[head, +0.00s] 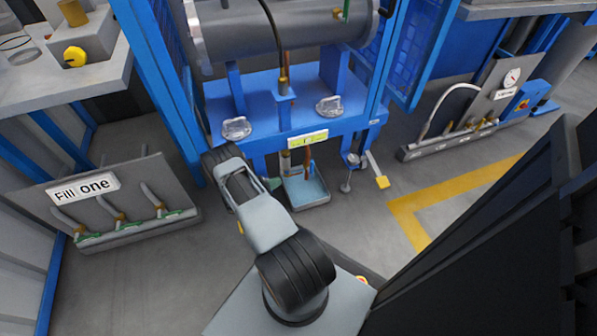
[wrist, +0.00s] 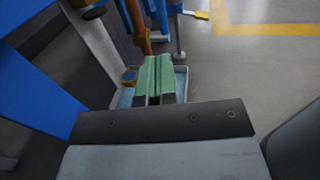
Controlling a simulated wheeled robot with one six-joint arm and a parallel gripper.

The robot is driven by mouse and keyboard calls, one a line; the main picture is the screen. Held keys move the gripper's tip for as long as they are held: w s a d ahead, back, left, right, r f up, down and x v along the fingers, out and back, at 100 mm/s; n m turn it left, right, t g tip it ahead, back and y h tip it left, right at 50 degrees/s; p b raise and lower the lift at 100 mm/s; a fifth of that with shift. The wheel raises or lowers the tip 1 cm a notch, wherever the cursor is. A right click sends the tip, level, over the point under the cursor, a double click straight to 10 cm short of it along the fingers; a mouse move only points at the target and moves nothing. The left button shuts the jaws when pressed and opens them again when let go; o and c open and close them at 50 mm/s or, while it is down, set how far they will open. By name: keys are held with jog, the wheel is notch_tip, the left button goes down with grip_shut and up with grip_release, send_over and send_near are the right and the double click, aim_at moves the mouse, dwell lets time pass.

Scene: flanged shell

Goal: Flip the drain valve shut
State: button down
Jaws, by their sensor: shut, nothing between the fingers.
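Under the blue frame, a copper drain pipe (head: 307,153) with a blue part, perhaps the valve handle (head: 311,170), comes down over a shallow light-blue tray (head: 322,198). In the wrist view the copper pipe (wrist: 136,22) and a brass fitting (wrist: 150,38) stand just beyond my fingers. Blue parts (wrist: 161,14) beside the pipe are cut by the top edge, so the handle's position is unclear. My gripper (wrist: 154,60) has green fingers, shut and empty, over the tray (wrist: 181,72). In the head view my gripper (head: 272,183) is left of the pipe, partly hidden by my arm.
A grey cylindrical shell (head: 270,28) rests on the blue frame (head: 300,118) above. A yellow pedal (head: 382,182) and a thin stand (head: 348,172) are right of the tray. A "Fill one" panel (head: 100,205) stands at left. The floor (head: 365,215) at front right is clear.

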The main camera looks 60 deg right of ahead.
jog(key=b, duration=0.3)
send_near(311, 166)
jog(key=x, duration=0.5)
jog(key=shift+w+b+x, duration=0.2)
jog(key=shift+b+x, duration=0.25)
jog(key=shift+x, duration=0.8)
jog(key=shift+f, duration=0.1)
